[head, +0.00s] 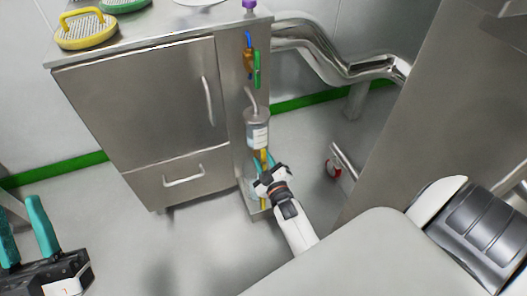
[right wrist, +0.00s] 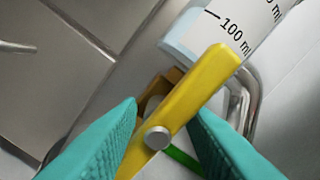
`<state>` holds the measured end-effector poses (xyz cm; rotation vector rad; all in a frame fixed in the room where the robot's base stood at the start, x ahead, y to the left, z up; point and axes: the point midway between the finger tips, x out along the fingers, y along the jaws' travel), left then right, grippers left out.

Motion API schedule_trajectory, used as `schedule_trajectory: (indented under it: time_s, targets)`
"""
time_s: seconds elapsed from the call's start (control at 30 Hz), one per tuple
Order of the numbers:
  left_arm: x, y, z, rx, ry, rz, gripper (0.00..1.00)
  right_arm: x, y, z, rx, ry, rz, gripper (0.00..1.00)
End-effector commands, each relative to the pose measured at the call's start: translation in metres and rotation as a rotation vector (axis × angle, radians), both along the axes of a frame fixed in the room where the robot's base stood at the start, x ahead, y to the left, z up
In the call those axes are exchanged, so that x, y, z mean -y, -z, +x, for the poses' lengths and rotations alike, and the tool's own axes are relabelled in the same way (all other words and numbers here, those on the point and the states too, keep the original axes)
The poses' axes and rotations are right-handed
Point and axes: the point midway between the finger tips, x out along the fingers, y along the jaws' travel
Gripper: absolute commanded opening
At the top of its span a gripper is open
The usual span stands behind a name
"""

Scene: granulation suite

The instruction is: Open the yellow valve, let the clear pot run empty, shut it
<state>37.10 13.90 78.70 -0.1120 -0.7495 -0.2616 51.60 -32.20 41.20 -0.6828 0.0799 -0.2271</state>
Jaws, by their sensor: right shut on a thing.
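The clear pot (head: 257,134) hangs upright on the right side of the steel cabinet, with a tube at its top. The right wrist view shows part of its wall (right wrist: 191,37) with a 100 ml mark; I cannot tell its liquid level. The yellow valve (head: 264,156) is just below it. Its yellow lever (right wrist: 205,83) runs roughly in line with the pot. My right gripper (head: 267,166) is shut on this lever, one teal finger on each side (right wrist: 166,112). My left gripper (head: 20,214) is open and empty at the lower left, above the floor.
The steel cabinet (head: 140,95) has a door and a drawer, both closed. Blue and green valve handles (head: 257,68) sit above the pot. A large steel pipe (head: 335,62) runs behind. A steel panel (head: 430,110) stands at the right. The floor in front is clear.

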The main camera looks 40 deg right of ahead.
Motion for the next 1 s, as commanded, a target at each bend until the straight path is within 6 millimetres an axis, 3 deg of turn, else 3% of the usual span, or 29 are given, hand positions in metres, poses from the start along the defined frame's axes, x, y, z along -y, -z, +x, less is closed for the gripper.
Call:
schedule_trajectory:
  time_s: [0.53, 0.57, 0.67, 1.0]
  targets:
    - [0.0001, 0.0027, 0.0026, -0.023, -0.002, 0.007, 0.36, 0.0024, 0.0015, -0.0011, -0.015, 0.002, -0.041, 0.12]
    - [0.0002, 0.0026, 0.0027, -0.023, -0.002, 0.007, 0.36, 0.0024, 0.0015, -0.0011, -0.015, 0.002, -0.041, 0.38]
    - [0.0000, 0.0026, 0.0026, -0.023, -0.002, 0.007, 0.36, 0.0018, 0.0014, -0.0009, -0.014, 0.001, -0.038, 0.54]
    - [0.0001, 0.0021, 0.0027, -0.023, -0.002, 0.007, 0.36, 0.0009, 0.0004, -0.0003, -0.009, 0.000, -0.032, 0.57]
